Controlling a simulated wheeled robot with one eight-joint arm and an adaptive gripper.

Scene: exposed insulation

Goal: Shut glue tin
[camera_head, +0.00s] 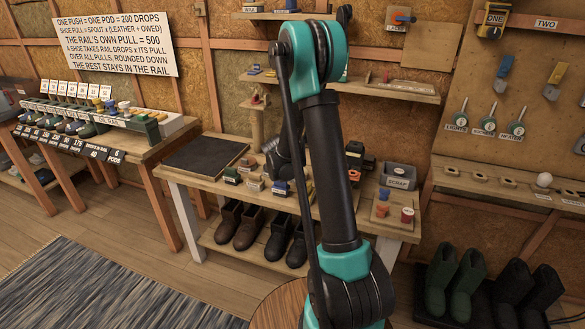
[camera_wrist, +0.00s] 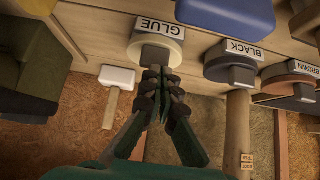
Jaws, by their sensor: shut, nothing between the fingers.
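The glue tin (camera_wrist: 176,47) shows in the wrist view, upper middle, as a round cream shape with a white GLUE label and a grey block on its near face. My gripper (camera_wrist: 160,76) is shut and empty. Its fingertips are just below the grey block in the picture and overlap its lower edge; I cannot tell whether they touch it. The fingers hide part of the tin's lower side, and whether its lid is fully seated is unclear. In the head view my arm stands in front of the workbench, and I cannot make out the glue tin there.
A tin labelled BLACK (camera_wrist: 225,68) and one labelled BROWN (camera_wrist: 287,83) stand to the right in the wrist view. A white-headed mallet (camera_wrist: 117,77) is at left. In the head view, a dark mat (camera_head: 205,156) and several small items are on the bench, with boots (camera_head: 240,224) below.

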